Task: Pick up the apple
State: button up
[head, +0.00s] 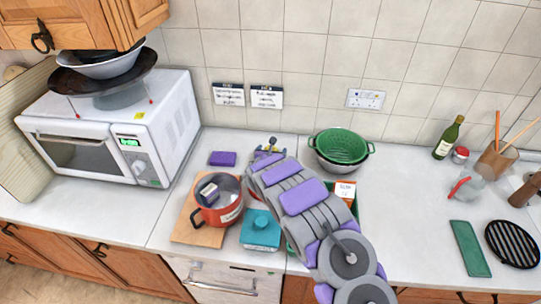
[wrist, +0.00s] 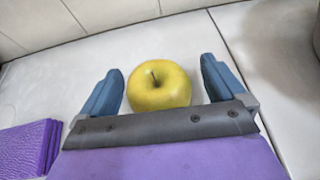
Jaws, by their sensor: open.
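A yellow-green apple (wrist: 159,90) with a short dark stem sits upright on the white counter in the wrist view. My gripper (wrist: 162,70) is open, with one blue finger on each side of the apple. A gap shows between the apple and each finger. In the head view my gripper (head: 269,146) is low over the counter near the back wall, and I cannot make out the apple there.
A purple sponge-like block (head: 222,158) lies left of my gripper; it also shows in the wrist view (wrist: 28,148). A red pot (head: 217,214), a teal box (head: 261,231) and a green colander (head: 342,146) stand around my arm. The microwave (head: 124,130) is at left.

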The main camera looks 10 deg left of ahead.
jog(key=shift+w+d+f, duration=0.1)
jog(key=shift+w+f, duration=0.05)
jog(key=shift+w, duration=0.25)
jog(key=shift+w+f, duration=0.1)
jog(key=shift+w, duration=0.2)
jog(key=shift+a, duration=0.5)
jog(key=shift+c, duration=0.3)
jog(key=shift+d, duration=0.45)
jog(key=c, duration=0.7)
jog(key=shift+a, duration=0.1)
jog(key=c, duration=0.3)
jog(key=shift+a, duration=0.2)
